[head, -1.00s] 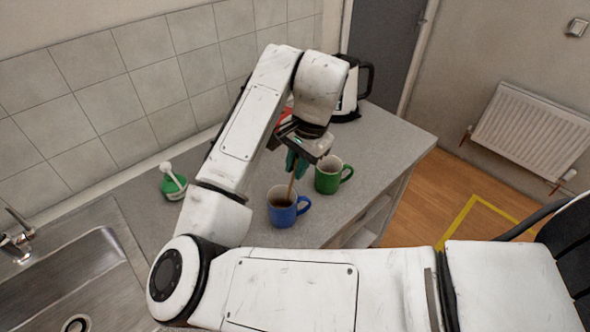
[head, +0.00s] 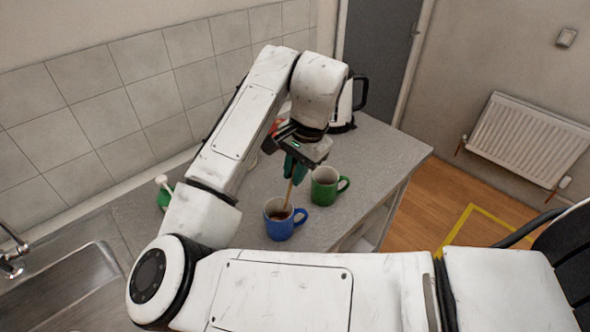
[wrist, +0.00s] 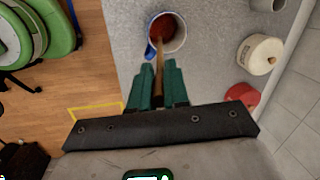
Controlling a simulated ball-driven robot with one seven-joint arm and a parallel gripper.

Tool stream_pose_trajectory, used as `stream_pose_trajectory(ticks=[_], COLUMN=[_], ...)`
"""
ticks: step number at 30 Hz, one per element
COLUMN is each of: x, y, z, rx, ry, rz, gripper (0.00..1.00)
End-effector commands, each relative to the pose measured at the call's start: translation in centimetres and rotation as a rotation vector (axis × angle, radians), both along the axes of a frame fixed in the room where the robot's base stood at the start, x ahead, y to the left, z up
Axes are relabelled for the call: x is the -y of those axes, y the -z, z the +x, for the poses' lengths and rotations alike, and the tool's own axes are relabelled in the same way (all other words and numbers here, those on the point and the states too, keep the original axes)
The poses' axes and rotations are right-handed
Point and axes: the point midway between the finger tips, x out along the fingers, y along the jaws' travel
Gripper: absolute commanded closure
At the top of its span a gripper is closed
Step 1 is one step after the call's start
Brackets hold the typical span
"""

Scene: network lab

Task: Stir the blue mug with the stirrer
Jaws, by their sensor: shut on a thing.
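The blue mug (head: 279,227) stands upright on the grey counter and holds dark liquid. My gripper (head: 296,170) is above it with green fingers shut on the upper part of the brown wooden stirrer (head: 290,191). The stirrer tilts slightly, and its lower end is inside the mug, with the tip hidden. In the wrist view the stirrer (wrist: 159,65) runs from between the gripper fingers (wrist: 158,85) into the mug (wrist: 166,32), where the liquid looks reddish-brown.
A green mug (head: 323,188) stands close behind and right of the blue mug. A kettle (head: 343,112) is at the counter's back. A sink (head: 75,285) lies at left. In the wrist view a cream container (wrist: 260,54) and red object (wrist: 241,93) stand to the right.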

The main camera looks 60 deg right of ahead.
Motion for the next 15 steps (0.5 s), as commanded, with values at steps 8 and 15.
stream_pose_trajectory(ticks=[8, 15], x=[0.0, 0.0], y=[-0.3, -2.4], z=[0.0, 0.1], rx=[0.001, 0.003], ry=[0.000, 0.001], rz=[0.000, 0.001], gripper=[1.00, 1.00])
